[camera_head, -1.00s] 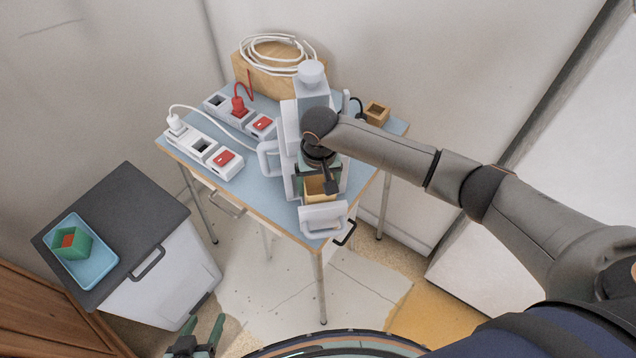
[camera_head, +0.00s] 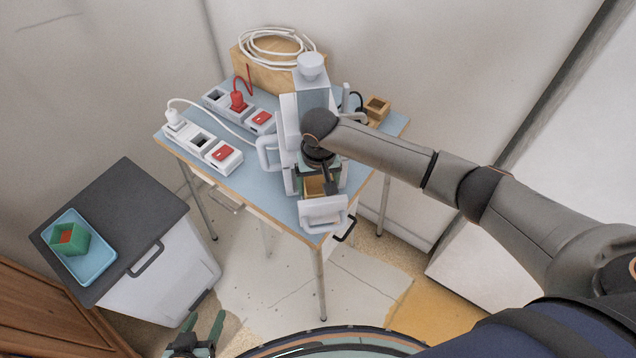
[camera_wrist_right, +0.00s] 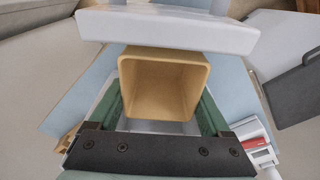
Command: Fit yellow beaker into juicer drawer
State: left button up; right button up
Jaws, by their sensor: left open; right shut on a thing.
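The yellow beaker (camera_head: 315,187) is at the pulled-out drawer (camera_head: 323,214) of the white juicer (camera_head: 313,92), just behind the drawer's front panel. In the right wrist view the open-topped, square beaker (camera_wrist_right: 160,85) sits between the two green fingers of my right gripper (camera_wrist_right: 160,112), which is shut on it. The white drawer front (camera_wrist_right: 170,28) is close to its far side. The beaker appears upright and down between the drawer walls; I cannot tell whether it touches the drawer floor. My left gripper (camera_head: 203,332) is open and empty, low in the head view, away from the table.
The blue table (camera_head: 255,186) also holds power strips (camera_head: 203,146) with plugs, a wooden block (camera_head: 268,68) with coiled white cable, and a small wooden box (camera_head: 377,109). A dark-topped cabinet (camera_head: 130,205) at left bears a blue tray (camera_head: 97,262) with a green box (camera_head: 80,236).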

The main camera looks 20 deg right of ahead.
jog(key=o, duration=1.3)
jog(key=shift+s+f, duration=0.15)
notch_tip(320, 180, up, 13)
jog(key=s, duration=0.1)
jog(key=shift+s+a+f, duration=0.1)
jog(key=shift+a+f, duration=0.05)
jog(key=shift+f, duration=0.05)
